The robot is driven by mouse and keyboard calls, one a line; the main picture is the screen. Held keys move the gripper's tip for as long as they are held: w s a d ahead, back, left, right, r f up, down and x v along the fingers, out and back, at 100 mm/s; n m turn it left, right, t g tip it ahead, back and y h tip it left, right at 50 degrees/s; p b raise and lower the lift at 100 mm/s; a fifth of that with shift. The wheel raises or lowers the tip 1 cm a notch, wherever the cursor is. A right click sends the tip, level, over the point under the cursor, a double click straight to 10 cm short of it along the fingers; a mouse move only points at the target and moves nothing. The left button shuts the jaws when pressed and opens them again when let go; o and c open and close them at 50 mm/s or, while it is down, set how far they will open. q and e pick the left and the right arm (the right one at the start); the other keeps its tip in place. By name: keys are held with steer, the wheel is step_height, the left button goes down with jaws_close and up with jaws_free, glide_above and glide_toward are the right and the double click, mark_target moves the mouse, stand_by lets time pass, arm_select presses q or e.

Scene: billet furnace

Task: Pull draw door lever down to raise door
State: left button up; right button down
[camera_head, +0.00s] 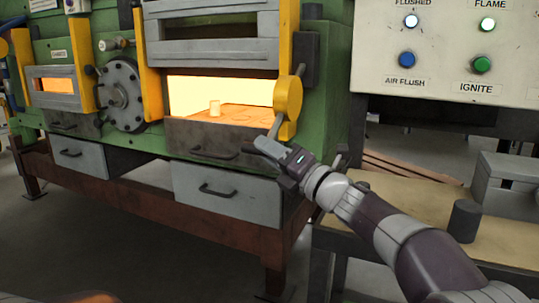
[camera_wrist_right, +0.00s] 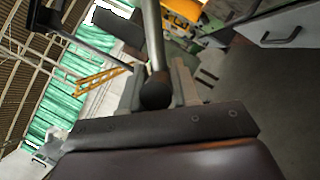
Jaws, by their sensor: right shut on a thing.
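The draw door lever (camera_head: 276,125) is a thin grey rod that hangs down from a yellow round hub (camera_head: 288,97) on the right of the furnace. My right gripper (camera_head: 268,143) is shut on its lower end. In the right wrist view, the rod (camera_wrist_right: 153,45) and its dark round knob (camera_wrist_right: 156,95) sit between the fingers of my right gripper (camera_wrist_right: 157,88). The grey slatted draw door (camera_head: 212,52) is up, above a glowing opening. My left gripper is not in view.
A control panel (camera_head: 450,50) with buttons and lights is at the upper right. Below it, a bench (camera_head: 400,215) bears a dark cylinder (camera_head: 464,220) and a grey box (camera_head: 508,186). A grey drawer (camera_head: 228,193) is under the opening. The floor in front is clear.

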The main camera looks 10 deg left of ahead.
steer(key=shift+f, duration=0.25)
steer(key=c, duration=0.9)
jaws_free()
steer(key=shift+w, duration=0.1)
steer(key=shift+w+f, duration=0.1)
steer(key=shift+d, duration=0.1)
steer(key=v, duration=1.2)
steer(key=shift+p, duration=0.4)
steer(key=shift+s+d, duration=0.15)
steer(key=shift+s, duration=0.2)
